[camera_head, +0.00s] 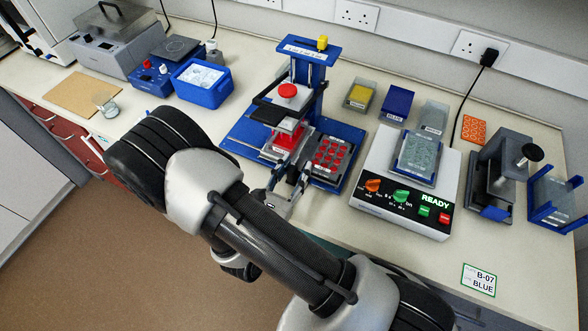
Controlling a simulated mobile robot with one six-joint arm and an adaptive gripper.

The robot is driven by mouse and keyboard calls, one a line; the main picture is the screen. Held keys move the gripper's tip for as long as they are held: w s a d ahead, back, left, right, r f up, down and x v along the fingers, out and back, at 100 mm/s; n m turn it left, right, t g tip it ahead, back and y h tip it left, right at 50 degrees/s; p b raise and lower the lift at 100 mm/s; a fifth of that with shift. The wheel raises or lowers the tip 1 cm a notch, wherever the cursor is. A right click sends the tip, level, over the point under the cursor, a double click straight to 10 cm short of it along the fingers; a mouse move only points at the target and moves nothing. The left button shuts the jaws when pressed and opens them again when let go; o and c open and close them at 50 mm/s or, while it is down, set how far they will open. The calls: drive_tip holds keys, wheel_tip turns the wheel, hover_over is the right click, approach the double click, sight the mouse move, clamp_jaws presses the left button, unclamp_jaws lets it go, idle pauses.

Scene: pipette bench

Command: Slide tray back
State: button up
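The blue press station (240,133) stands mid-bench with a red-knobbed head on its column. Under the head is a grey plate carrier with a red block (287,138). Beside it on the right, a grey tray (318,172) holds a plate of several red wells (331,152). My gripper (289,175) is at the front edge of the station, by the front of these carriers. Its two fingers look spread with a gap between them. Whether a finger touches the tray is too small to tell.
A white device reading READY (400,195) stands close on the right, with a clear plate on top. A blue tub (203,85) is at the left. Small labelled racks (396,104) stand behind. A grey press (497,175) is farther right. The front-left bench is fairly clear around a glass beaker (105,104).

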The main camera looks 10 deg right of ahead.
drive_tip(key=shift+a, duration=0.1)
drive_tip(key=shift+s+a, duration=0.3)
drive_tip(key=shift+s, duration=0.05)
drive_tip(key=v, duration=1.1)
drive_tip(key=shift+d, duration=0.1)
